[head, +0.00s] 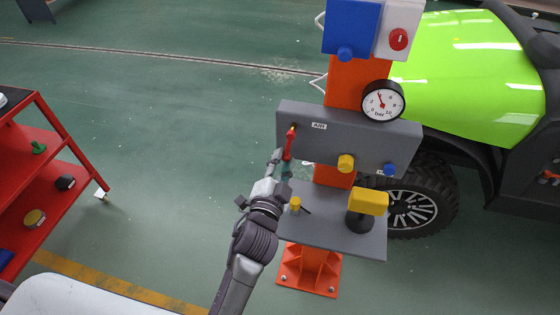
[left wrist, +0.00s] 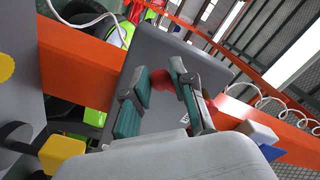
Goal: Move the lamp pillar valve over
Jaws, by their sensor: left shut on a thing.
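The valve on the pillar has a red lever (head: 290,142) with a small yellow tip. It sits on the left part of the grey panel (head: 343,140), beside the "AIR" label, and stands nearly upright. My left gripper (head: 283,166) reaches up from below and is shut on the lever's lower part. In the left wrist view, a red part of the valve (left wrist: 162,79) shows between the teal finger pads of the left gripper (left wrist: 160,92). The fingers partly hide the valve there. My right gripper is not in view.
The orange pillar (head: 358,80) carries a gauge (head: 383,100), a blue box (head: 350,27) and a white box with a red knob (head: 398,30). A grey shelf (head: 335,240) below holds a yellow block on a black stand (head: 368,202). A green vehicle (head: 465,75) stands behind; a red rack (head: 45,160) is left.

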